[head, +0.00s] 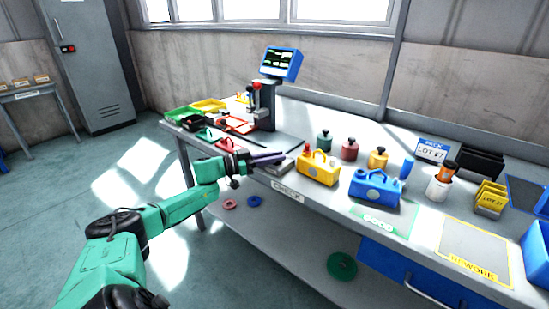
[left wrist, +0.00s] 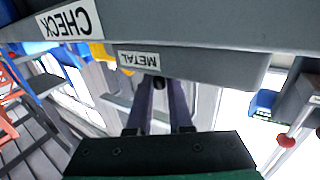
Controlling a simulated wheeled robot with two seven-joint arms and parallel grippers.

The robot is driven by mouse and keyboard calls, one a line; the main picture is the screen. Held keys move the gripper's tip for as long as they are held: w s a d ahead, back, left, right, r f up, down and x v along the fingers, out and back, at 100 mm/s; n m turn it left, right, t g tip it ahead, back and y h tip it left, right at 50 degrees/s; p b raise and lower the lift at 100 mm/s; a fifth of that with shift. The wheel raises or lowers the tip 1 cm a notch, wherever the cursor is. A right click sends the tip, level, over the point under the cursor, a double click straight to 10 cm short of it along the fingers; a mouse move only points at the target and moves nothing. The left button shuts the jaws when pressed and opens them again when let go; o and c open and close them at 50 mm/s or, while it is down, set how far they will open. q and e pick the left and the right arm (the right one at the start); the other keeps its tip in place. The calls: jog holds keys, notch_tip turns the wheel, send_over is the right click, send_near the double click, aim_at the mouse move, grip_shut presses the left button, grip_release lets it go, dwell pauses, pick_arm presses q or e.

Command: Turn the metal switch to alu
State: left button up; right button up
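A grey panel edge with a METAL label (left wrist: 138,59) shows upside down in the left wrist view. A small dark part (left wrist: 159,98), perhaps the switch knob, shows just below that label; its pointer and setting cannot be read. My left gripper (left wrist: 161,92) has its two purple fingers apart, one on each side of this dark part; I cannot tell whether they touch it. My right gripper is not in view.
A CHECK label (head: 287,192) is on the bench front. A monitor (head: 281,63), trays and small tools are at the back left. The floor left of the bench is clear.

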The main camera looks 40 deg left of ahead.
pick_arm(q)
jog(key=o, duration=0.3)
jog(key=shift+w+d+f, duration=0.1)
jog(key=shift+w, duration=0.05)
jog(key=p+v, duration=0.5)
jog(key=v, duration=0.9)
jog(key=shift+s, duration=0.3)
